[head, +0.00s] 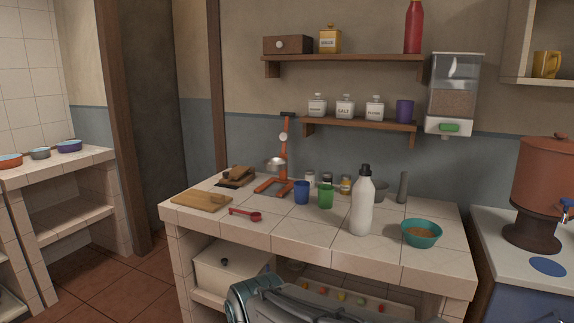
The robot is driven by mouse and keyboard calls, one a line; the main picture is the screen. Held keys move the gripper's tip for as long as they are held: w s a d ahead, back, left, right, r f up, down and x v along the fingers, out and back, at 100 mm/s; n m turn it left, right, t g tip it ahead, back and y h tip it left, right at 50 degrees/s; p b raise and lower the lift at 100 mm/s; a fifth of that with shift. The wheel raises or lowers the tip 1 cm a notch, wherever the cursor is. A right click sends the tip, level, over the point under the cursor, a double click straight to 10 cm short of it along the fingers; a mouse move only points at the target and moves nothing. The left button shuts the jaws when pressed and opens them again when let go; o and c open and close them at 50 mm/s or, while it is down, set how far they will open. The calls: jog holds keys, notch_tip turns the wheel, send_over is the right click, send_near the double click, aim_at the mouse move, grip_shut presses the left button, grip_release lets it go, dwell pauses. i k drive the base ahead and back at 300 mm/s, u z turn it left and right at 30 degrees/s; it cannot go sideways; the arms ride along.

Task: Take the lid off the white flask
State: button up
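The white flask (361,210) stands upright on the tiled counter (290,232), right of the middle. Its black lid (365,171) sits on top of the neck. Part of my arm shows at the bottom edge of the head view, in front of the counter and below its top. My gripper's fingers do not show in this view, and nothing touches the flask.
A green cup (325,196) and a blue cup (302,192) stand left of the flask. A teal bowl (421,233) sits to its right, with a grey pestle (403,187) behind. A red scoop (245,214) and cutting board (202,201) lie farther left. The counter's front strip is clear.

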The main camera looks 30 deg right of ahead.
aim_at(365, 171)
jog(key=z, duration=0.3)
jog(key=i, duration=0.55)
jog(key=z, duration=0.6)
